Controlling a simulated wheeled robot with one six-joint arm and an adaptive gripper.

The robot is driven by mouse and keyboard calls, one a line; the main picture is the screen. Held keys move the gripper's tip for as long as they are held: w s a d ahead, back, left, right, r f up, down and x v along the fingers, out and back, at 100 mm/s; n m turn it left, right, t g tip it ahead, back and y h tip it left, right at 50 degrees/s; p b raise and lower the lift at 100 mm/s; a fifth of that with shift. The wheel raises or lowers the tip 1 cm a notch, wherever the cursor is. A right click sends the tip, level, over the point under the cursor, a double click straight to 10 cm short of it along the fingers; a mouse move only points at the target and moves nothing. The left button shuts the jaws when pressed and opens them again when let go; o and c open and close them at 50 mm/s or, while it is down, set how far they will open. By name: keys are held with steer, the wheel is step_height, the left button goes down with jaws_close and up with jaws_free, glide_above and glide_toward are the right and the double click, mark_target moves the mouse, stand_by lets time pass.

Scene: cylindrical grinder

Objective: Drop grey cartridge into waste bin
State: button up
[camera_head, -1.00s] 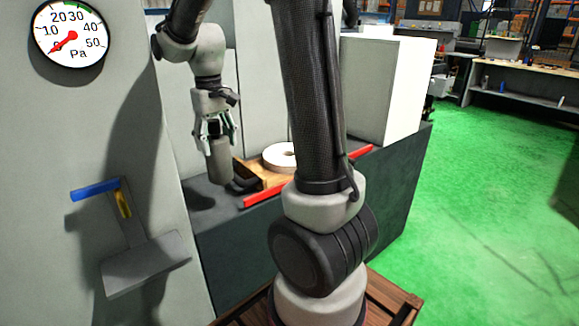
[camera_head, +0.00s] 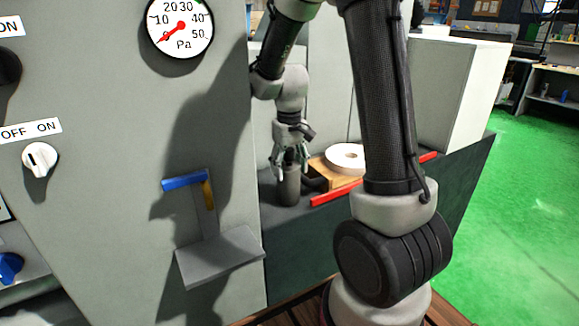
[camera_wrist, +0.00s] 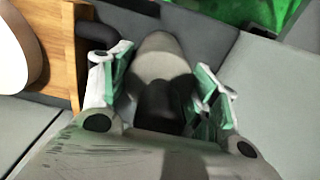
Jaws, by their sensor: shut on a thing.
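The grey cartridge (camera_head: 290,190) hangs upright below my gripper (camera_head: 289,160) in the head view, close over the dark grey machine ledge. Whether its bottom touches the ledge is unclear. In the wrist view, my gripper (camera_wrist: 160,85) has its pale green-padded fingers on both sides of the cartridge (camera_wrist: 160,58) and is shut on it. Part of the cartridge is in dark shadow. I see no waste bin in either view.
A wooden block (camera_head: 338,180) with a white grinding wheel (camera_head: 345,157) stands right of the cartridge. A red bar (camera_head: 338,193) runs along the ledge edge. A grey panel with a blue-handled lever (camera_head: 186,180) is left. Green floor (camera_head: 520,200) is open at right.

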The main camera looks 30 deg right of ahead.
steer(key=shift+f, duration=0.1)
steer(key=o, duration=1.8)
